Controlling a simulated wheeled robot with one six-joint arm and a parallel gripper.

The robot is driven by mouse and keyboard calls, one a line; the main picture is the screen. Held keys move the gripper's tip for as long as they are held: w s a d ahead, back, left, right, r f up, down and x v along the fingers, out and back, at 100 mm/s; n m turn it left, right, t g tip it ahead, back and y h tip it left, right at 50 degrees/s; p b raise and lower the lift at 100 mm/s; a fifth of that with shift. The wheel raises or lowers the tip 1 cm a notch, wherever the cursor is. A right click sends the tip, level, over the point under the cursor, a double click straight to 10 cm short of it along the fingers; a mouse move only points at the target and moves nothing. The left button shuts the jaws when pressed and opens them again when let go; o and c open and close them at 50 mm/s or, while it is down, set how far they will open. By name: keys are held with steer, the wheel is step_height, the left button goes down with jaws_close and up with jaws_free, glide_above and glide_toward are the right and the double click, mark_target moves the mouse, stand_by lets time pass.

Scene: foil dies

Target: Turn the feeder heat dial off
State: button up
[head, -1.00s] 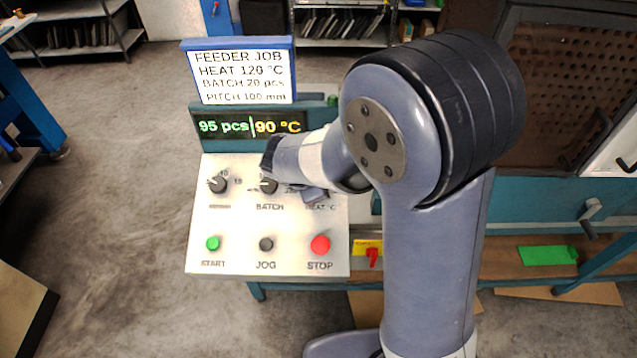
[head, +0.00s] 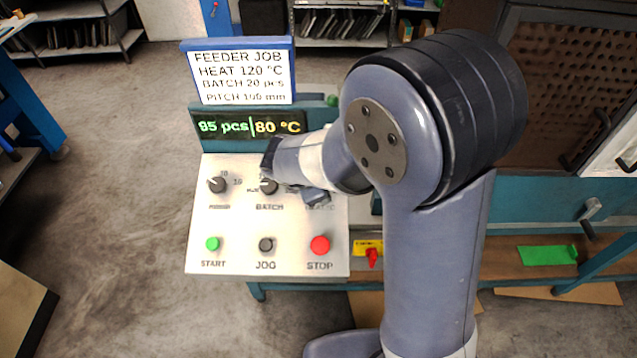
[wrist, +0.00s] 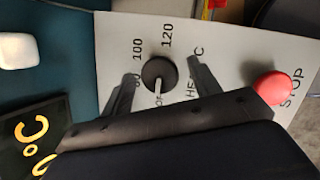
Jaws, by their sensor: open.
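The heat dial (wrist: 160,72) is a round black knob with a white pointer line. In the wrist view the line points down the picture, by letters reading "OF", partly hidden by my gripper. Marks 100 and 120 show beyond the knob. My gripper (wrist: 161,76) is open, with one finger on each side of the dial; I cannot tell whether they touch it. In the head view my wrist hides the heat dial and most of its label. The control panel (head: 232,224) is pale metal. The display (head: 247,126) reads about 85 pcs and 80 °C.
The pitch dial (head: 217,185) and batch dial (head: 268,186) sit left of the heat dial. Below are green START (head: 213,243), black JOG (head: 266,244) and red STOP (head: 320,245) buttons. STOP (wrist: 272,88) lies close to the right finger. A job sign (head: 242,76) stands behind.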

steer(key=shift+r, duration=0.1)
steer(key=v, duration=1)
steer(key=shift+s+r, duration=0.2)
steer(key=shift+r, duration=0.05)
steer(key=shift+a, duration=0.15)
steer(key=x, duration=1.1)
steer(key=shift+r, duration=0.1)
steer(key=shift+r, duration=0.1)
